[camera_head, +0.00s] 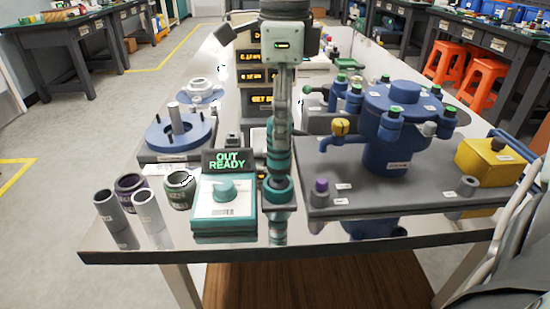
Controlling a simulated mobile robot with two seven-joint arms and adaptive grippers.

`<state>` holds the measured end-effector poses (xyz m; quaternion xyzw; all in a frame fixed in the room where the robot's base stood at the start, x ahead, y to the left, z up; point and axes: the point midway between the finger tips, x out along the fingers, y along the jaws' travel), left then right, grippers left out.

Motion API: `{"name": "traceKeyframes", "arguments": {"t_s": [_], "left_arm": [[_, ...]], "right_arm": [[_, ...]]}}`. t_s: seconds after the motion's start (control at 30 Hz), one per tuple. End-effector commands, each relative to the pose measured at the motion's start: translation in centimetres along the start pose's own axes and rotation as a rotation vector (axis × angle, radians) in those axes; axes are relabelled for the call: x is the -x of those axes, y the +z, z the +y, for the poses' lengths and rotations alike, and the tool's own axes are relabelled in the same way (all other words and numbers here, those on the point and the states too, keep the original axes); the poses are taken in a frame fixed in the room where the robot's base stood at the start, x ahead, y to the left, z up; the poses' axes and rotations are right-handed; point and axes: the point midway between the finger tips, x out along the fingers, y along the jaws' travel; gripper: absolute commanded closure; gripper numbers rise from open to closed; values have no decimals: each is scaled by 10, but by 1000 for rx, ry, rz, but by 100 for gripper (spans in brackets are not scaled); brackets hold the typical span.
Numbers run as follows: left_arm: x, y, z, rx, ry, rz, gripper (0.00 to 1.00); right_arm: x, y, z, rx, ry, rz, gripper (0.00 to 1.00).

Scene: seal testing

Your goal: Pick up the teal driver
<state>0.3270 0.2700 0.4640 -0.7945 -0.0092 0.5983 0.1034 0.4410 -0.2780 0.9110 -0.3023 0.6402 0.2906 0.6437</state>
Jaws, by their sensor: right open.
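The teal driver (280,130) stands upright at the middle of the bench, with a pale green head (286,42) bearing a small lit display and a long teal and grey shaft. Its lower end is at a teal ring (278,189) beside the teal control box. My right gripper (512,215) is at the lower right edge, partly cut off, open and well apart from the driver. My left gripper is not in view.
The control box (224,215) reads "OUT READY". Grey tubes (148,212) and dark rings stand left of it. A blue flanged fixture (178,133) is behind. A blue vessel (400,115) and a yellow box (490,160) stand right of the driver. The bench's front edge is bare.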

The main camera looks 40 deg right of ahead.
Motion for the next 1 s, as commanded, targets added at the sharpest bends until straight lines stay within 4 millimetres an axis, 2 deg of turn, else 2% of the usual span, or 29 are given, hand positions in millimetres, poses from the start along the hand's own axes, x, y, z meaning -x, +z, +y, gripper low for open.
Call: {"name": "traceKeyframes", "arguments": {"t_s": [0.5, 0.8, 1.0], "left_arm": [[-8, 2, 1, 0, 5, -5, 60], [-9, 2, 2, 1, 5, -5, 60], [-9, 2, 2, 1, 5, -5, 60]], "right_arm": [[-67, 6, 2, -2, 5, 0, 41], [-72, 7, 2, -4, 1, -3, 41], [-72, 7, 2, -4, 2, -3, 65]]}}
